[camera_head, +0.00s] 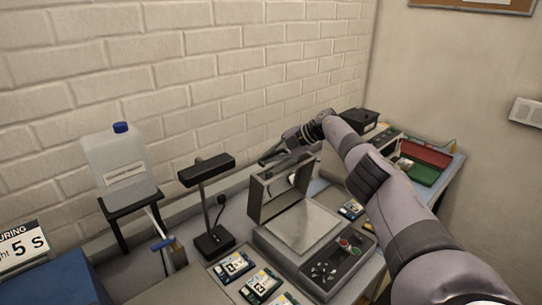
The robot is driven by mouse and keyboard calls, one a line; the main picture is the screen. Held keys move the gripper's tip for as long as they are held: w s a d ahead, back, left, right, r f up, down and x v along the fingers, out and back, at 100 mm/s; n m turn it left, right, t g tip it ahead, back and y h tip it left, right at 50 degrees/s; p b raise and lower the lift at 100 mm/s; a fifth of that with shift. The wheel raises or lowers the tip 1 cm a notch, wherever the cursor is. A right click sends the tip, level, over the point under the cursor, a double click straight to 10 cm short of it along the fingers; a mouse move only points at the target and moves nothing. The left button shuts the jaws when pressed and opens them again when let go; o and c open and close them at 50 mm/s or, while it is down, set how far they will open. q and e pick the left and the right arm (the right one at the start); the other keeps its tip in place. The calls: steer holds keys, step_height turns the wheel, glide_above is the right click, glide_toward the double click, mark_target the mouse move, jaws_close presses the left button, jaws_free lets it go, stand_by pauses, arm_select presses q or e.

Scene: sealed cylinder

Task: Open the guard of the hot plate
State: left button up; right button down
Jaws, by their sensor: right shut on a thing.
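The hot plate (303,228) is a grey unit with a flat pale square top, and its guard (256,204), a grey frame with an opening, stands raised roughly upright along the plate's back left edge. My right arm reaches in from the lower right. My right gripper (272,156) is at the top edge of the guard, shut on it; the exact contact is small and partly hidden by the gripper. My left gripper is not in view.
A control panel (336,263) with buttons is at the plate's front. Several small boards (262,284) lie left of it. A black stand lamp (214,240) and a jug (118,158) on a stand are further left. Red (426,153) and green (420,173) trays lie at the right.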

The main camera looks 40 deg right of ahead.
steer(key=c, duration=1.9)
jaws_free()
steer(key=shift+c, duration=0.2)
steer(key=v, duration=1.2)
